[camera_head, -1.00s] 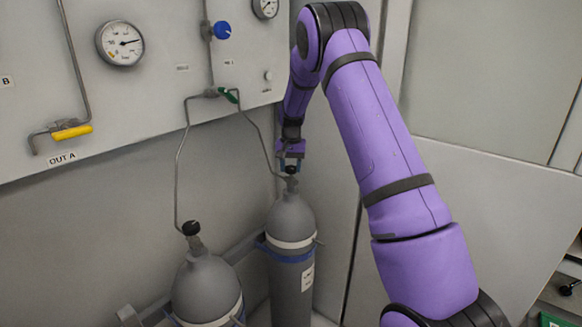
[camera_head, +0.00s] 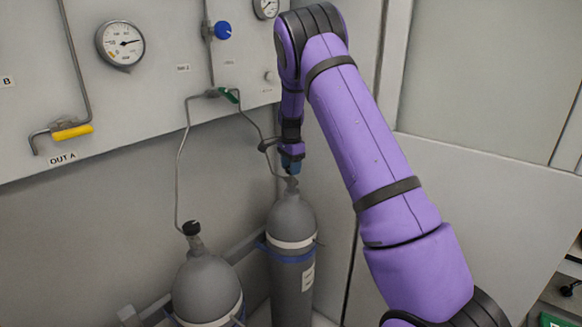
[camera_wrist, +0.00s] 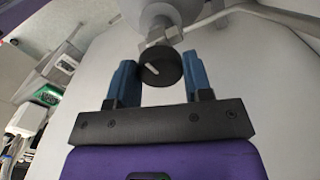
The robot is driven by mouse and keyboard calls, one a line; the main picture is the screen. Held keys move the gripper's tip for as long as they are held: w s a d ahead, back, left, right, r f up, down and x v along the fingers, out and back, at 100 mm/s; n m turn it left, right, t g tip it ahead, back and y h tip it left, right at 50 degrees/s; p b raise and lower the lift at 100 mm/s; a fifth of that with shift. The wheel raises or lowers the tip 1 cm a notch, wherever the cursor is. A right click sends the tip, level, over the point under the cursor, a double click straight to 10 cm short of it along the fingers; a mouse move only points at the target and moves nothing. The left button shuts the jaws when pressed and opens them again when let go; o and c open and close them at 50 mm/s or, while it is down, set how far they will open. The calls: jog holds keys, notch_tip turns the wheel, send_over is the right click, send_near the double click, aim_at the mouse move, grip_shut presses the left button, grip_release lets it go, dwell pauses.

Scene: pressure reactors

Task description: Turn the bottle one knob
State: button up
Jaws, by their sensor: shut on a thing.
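My gripper (camera_head: 291,166) is at the top of the right-hand grey gas bottle (camera_head: 292,220), over its valve. In the wrist view my gripper's blue fingers (camera_wrist: 161,78) are shut on a round black knob (camera_wrist: 160,68) with a white mark on its face. The mark lies tilted. In the head view my gripper hides this knob. The left-hand grey bottle (camera_head: 206,285) has its own black knob (camera_head: 191,228), with nothing touching it. The label on the right-hand bottle is too small to read.
A thin metal pipe (camera_head: 180,165) runs from the left bottle to the panel (camera_head: 150,95), and another (camera_head: 267,146) runs close beside my gripper. The panel carries gauges (camera_head: 120,44), a blue knob (camera_head: 222,30) and a yellow handle (camera_head: 72,132). A grey wall stands behind the bottles.

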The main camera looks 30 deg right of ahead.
jog(key=shift+m, duration=0.8)
jog(key=o, duration=0.9)
notch_tip(320, 180, up, 11)
jog(key=shift+f, duration=0.1)
dwell(0.4)
